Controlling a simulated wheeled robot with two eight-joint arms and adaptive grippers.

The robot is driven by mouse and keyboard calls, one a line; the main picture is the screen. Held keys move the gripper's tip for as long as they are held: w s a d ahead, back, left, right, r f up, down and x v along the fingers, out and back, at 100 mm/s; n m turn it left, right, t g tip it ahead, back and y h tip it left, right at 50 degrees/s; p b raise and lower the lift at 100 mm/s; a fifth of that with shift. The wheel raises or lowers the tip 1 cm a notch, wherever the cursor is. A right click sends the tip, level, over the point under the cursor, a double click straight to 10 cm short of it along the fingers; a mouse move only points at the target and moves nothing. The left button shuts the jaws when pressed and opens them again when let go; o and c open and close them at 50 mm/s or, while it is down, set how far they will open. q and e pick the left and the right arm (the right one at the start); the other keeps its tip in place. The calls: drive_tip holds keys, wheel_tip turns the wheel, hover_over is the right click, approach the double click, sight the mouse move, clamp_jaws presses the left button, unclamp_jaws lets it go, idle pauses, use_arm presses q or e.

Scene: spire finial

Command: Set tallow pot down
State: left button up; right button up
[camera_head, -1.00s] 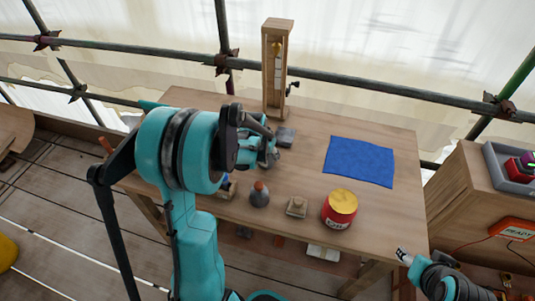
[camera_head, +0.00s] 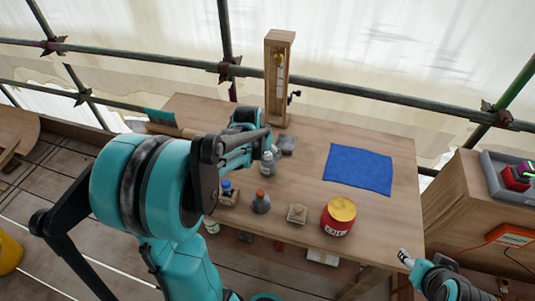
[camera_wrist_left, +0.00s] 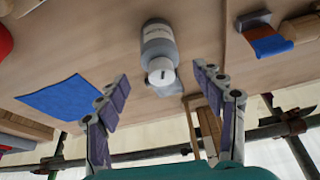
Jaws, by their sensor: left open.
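A grey pot with a white lid, which I take for the tallow pot (camera_head: 268,165), stands upright on the wooden table (camera_head: 315,215). In the left wrist view the labelled grey pot (camera_wrist_left: 158,42) shows ahead of my left gripper (camera_wrist_left: 163,88). The left fingers are spread wide to either side of the lid and hold nothing. In the head view the left gripper (camera_head: 258,146) is beside the pot, its fingers partly hidden by my arm. My right gripper (camera_head: 404,256) is near the table's front right corner, away from the pot; its jaws are too small to read.
A blue cloth (camera_head: 358,169) lies to the right. A wooden post (camera_head: 277,80) stands at the back. The table's middle is fairly clear.

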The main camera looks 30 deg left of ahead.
use_arm(q)
drive_tip(key=shift+v, duration=1.1)
drive_tip(key=s+d+r+m+t, duration=0.1)
drive_tip(key=s+d+r, duration=0.5)
drive_tip(key=s+d, duration=0.9)
drive_tip(key=shift+s+t, duration=0.25)
drive_tip(key=shift+t, duration=0.55)
drive_tip(key=shift+r, duration=0.15)
